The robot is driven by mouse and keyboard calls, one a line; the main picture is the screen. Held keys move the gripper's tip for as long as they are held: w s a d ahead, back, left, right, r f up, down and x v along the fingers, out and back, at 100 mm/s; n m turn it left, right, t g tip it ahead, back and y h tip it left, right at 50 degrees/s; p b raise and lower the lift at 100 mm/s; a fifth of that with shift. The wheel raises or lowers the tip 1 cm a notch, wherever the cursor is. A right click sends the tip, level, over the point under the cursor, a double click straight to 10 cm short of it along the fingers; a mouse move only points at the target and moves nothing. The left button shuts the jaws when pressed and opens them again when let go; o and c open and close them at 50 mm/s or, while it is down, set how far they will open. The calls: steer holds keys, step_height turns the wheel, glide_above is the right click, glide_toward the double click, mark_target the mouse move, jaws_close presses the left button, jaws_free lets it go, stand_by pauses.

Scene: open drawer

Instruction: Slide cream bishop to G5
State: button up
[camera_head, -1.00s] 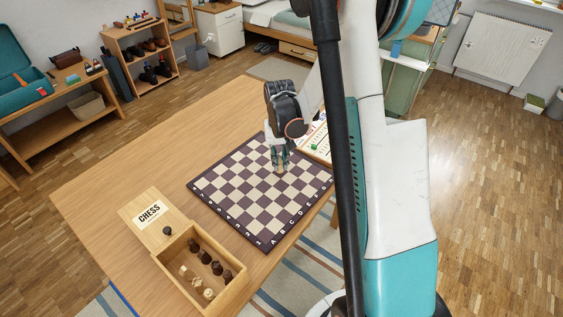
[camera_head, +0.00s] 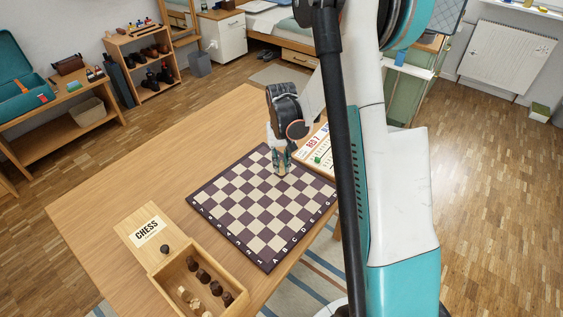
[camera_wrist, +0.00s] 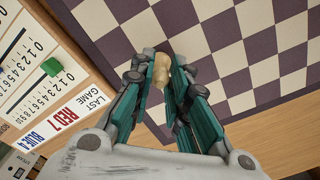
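The cream bishop (camera_wrist: 162,72) is between my gripper's teal fingers in the wrist view, with a finger against each side. My gripper (camera_head: 281,170) points down over the far right part of the chessboard (camera_head: 222,229) in the head view. The fingers look closed on the piece and cover much of it. The board is a dark purple and cream chequer with letters and numbers along its edges. I cannot tell which square is under the piece or whether its base touches the board.
A score board (camera_wrist: 70,88) with a green slider lies close beside the chessboard. An open wooden box (camera_head: 160,273) holds several dark and cream pieces, and its CHESS lid (camera_head: 133,218) is beside it. A dark piece (camera_head: 165,249) stands there. The rest of the board looks empty.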

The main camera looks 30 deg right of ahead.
mark_target(281, 161)
steer(key=shift+o, duration=1.4)
step_height(281, 161, up, 12)
